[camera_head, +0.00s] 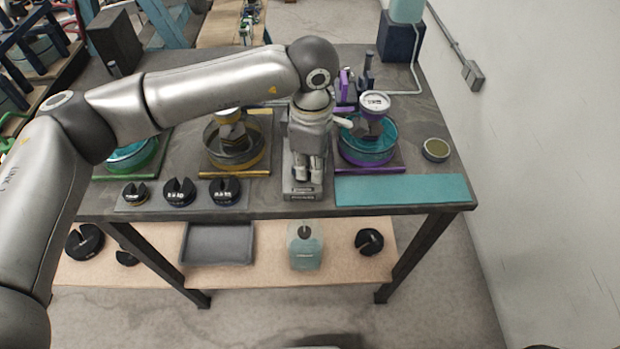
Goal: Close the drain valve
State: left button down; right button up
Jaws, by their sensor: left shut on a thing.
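My left arm reaches in from the left, and my left gripper (308,168) points down over the table, between the yellow and purple stations. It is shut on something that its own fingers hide. A small labelled plate (303,194) shows just below the fingers. A short whitish piece (342,122) sticks out to the right beside the gripper; I cannot tell whether it is a valve lever. I cannot make out the drain valve clearly. The purple station's glass bowl (367,150) holds teal liquid, with a white-faced gauge (375,102) above it. My right gripper is not in view.
The yellow station's bowl (236,150) stands left of the gripper, and a green station's bowl (133,153) stands farther left. Several black slotted weights (180,191) sit at the front. A teal mat (402,190) is bare at front right. A small round dish (436,149) stands near the right edge.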

pick_arm(q)
jog(key=shift+w+f+n+b, duration=0.2)
jog(key=shift+n+b, duration=0.8)
jog(key=shift+b, duration=0.05)
jog(key=shift+w+r+n+b, duration=0.1)
jog(key=shift+r+n+b, duration=0.1)
jog(key=shift+n+b, duration=0.55)
jog(key=c, duration=1.5)
grip_release()
notch_tip(320, 180, up, 12)
jog(key=shift+r, duration=0.1)
